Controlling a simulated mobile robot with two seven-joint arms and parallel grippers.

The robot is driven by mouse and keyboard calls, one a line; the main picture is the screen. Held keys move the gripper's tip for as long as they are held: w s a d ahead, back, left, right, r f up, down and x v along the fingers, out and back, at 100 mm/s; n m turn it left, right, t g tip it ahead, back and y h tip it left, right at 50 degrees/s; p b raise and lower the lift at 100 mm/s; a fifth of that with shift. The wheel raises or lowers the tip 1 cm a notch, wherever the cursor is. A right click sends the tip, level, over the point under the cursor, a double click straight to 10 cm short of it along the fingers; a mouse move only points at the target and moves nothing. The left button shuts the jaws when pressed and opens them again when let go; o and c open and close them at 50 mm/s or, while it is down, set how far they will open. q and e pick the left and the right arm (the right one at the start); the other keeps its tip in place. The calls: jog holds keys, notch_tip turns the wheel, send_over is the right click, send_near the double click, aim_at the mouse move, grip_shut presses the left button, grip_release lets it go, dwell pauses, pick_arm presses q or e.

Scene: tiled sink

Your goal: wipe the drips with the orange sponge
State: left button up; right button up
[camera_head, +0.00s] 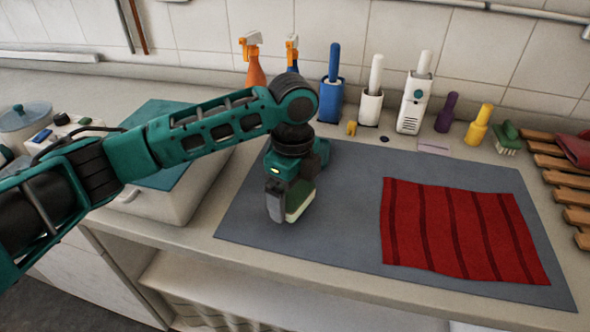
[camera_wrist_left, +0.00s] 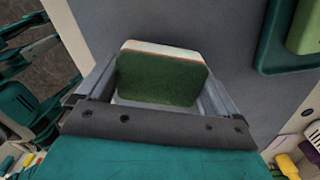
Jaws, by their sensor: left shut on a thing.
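My left gripper (camera_head: 285,212) points down over the grey mat, near its left part. It is shut on a sponge (camera_head: 298,202) with a green face and a pale body. In the left wrist view the held sponge (camera_wrist_left: 160,78) sits between both fingers, green face toward the camera, with a thin orange line near its pale far edge. I see no plainly orange sponge. I cannot make out any drips for sure; the arm hides part of the mat. Whether the sponge touches the mat is unclear. My right gripper is out of view.
The grey mat (camera_head: 340,220) carries a red striped cloth (camera_head: 455,230) on its right. Spray bottles (camera_head: 255,68), brushes in holders (camera_head: 330,95) and small bottles (camera_head: 478,125) line the wall. A wooden rack (camera_head: 560,180) stands far right. The mat between gripper and cloth looks clear.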

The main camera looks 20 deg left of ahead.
pick_arm(q)
jog(key=shift+r, duration=2.65)
